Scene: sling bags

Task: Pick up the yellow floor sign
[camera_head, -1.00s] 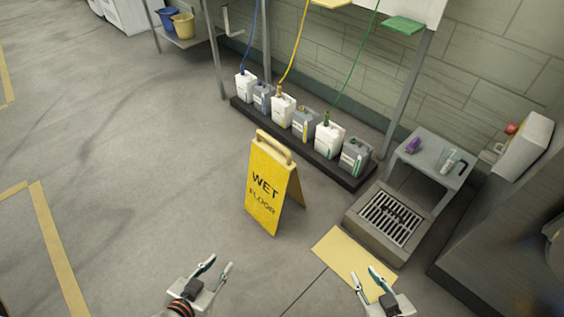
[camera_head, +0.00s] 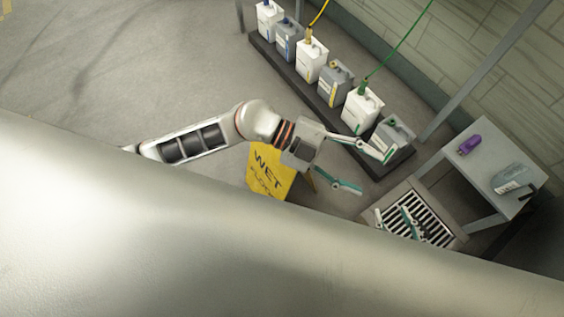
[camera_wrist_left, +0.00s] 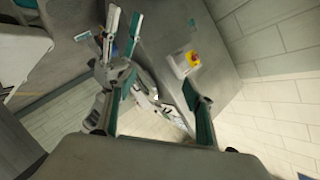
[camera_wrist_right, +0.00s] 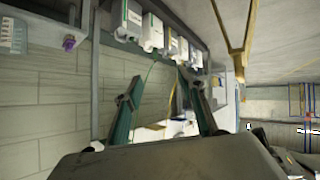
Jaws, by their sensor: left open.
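The yellow floor sign (camera_head: 267,172) stands on the floor near the middle of the head view. Its top is hidden behind my left wrist, and its lower edge is cut off by a large pale blurred surface close to the camera. My left gripper (camera_head: 373,172) is open and empty, reaching past the sign to its right, its fingers spread in front of the jugs. Whether that arm touches the sign I cannot tell. My right gripper (camera_head: 392,213) shows partly over the floor grate; in the right wrist view (camera_wrist_right: 161,76) its fingers are apart with nothing between them.
Several white and grey jugs (camera_head: 312,62) stand on a dark low plinth behind the sign. A grey table (camera_head: 490,160) with a purple item and a clear bottle is at right, beside the floor grate (camera_head: 440,235). Open floor (camera_head: 190,60) lies to the left.

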